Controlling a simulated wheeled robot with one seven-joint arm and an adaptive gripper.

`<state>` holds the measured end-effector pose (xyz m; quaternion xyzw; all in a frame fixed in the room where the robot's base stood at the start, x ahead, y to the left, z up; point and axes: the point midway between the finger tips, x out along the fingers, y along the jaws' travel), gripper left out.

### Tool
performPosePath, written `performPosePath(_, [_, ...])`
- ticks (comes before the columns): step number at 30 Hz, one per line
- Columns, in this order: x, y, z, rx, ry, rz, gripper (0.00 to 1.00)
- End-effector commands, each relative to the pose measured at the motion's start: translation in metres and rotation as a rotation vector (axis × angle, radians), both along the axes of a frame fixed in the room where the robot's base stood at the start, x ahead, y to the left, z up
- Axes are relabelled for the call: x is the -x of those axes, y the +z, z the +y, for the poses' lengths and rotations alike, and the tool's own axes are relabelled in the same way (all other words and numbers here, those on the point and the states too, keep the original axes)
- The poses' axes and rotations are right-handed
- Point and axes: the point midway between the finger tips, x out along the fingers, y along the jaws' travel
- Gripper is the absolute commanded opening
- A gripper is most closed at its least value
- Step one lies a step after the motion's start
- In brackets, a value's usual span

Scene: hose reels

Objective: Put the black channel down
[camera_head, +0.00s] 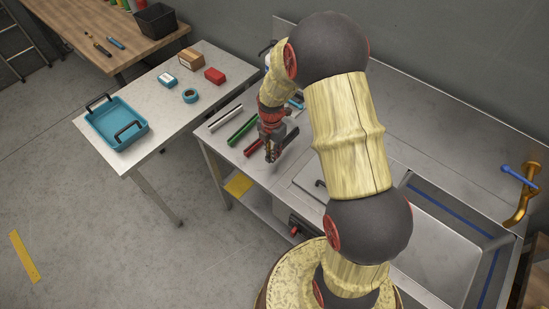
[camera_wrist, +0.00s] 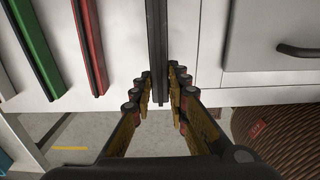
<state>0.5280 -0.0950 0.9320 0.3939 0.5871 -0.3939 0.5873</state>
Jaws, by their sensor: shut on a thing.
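The black channel (camera_wrist: 156,35) is a long, narrow, dark bar in the wrist view. It runs from the top edge down between the fingers of my gripper (camera_wrist: 161,88), which is shut on its near end. In the head view my gripper (camera_head: 271,153) is over the front part of the steel counter, and the channel (camera_head: 291,136) shows as a dark strip to its right, partly hidden by my arm. The channel lies roughly in line with the red channel (camera_wrist: 89,45) and the green channel (camera_wrist: 35,45) to its left. I cannot tell whether it touches the counter.
A pale channel (camera_head: 225,118) lies left of the green one. The sink (camera_head: 440,235) and gold tap (camera_head: 524,195) are farther right. A side table holds a blue tray (camera_head: 116,122).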

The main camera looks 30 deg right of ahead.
Motion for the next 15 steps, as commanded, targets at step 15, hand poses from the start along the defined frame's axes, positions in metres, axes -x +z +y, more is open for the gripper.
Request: performPosePath(15, [-0.002, -0.045, -0.013, 0.001, 0.000, -0.001, 0.00])
